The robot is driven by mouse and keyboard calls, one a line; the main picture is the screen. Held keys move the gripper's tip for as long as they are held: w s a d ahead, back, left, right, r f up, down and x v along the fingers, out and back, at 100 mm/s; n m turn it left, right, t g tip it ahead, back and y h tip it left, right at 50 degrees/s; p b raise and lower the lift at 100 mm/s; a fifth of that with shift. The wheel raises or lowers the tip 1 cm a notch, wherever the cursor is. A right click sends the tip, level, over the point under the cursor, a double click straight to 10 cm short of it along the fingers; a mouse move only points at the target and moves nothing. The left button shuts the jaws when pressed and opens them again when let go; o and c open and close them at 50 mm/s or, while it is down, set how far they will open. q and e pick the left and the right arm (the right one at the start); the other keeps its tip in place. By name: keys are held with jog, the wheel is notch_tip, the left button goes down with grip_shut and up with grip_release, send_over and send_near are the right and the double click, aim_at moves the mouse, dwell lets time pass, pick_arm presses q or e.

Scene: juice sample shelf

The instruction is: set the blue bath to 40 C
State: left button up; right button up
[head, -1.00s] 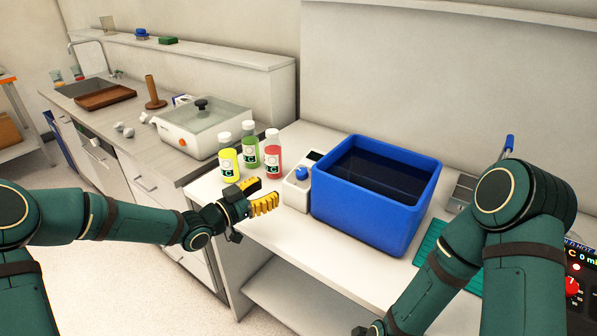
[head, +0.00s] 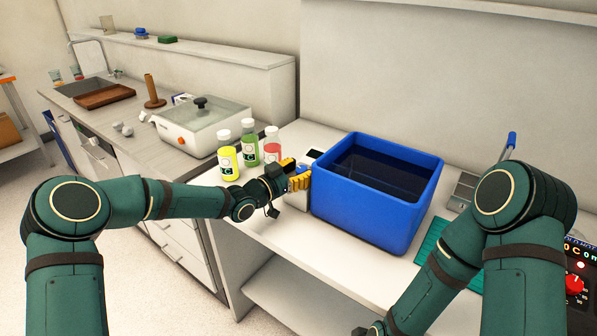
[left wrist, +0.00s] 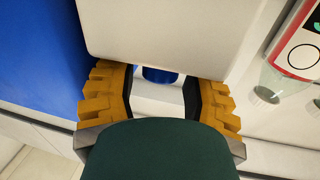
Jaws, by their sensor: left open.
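The blue bath (head: 365,208) is an open box with dark liquid inside, standing on the white bench in the head view. A small white control unit (head: 297,202) adjoins its left side, with a dark display (head: 314,154) on top. My left gripper (head: 298,174) is at this unit, its yellow fingers open around the blue knob area and mostly hiding the knob. In the left wrist view, the blue knob (left wrist: 160,75) shows between the open fingers, partly covered by a pale block (left wrist: 160,35). I cannot tell whether the fingers touch the knob. My right gripper is out of frame.
Yellow (head: 229,162), green (head: 250,150) and red (head: 272,146) capped bottles stand close to my left gripper, on its far left side. A teal mat (head: 432,246) lies right of the bath. A white lidded appliance (head: 200,125) stands further left.

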pick_arm(q)
jog(key=shift+c, duration=0.5)
grip_shut()
jog(key=shift+r, duration=0.1)
jog(key=m+g+h+p, duration=0.1)
jog(key=p, duration=0.1)
jog(key=shift+r+m+g+p, duration=0.15)
jog(key=shift+m+g+p, duration=0.15)
jog(key=shift+m, duration=0.1)
jog(key=shift+w+m+g+h+p, duration=0.1)
jog(key=shift+m+g+h+p, duration=0.6)
jog(key=shift+m+g+p, duration=0.25)
jog(key=shift+m+g+h+p, duration=0.4)
jog(key=shift+m+g, duration=0.45)
jog(key=shift+g, duration=0.2)
jog(key=shift+w+m+g, duration=0.1)
jog(key=shift+m+g, duration=0.6)
jog(key=shift+g, duration=0.5)
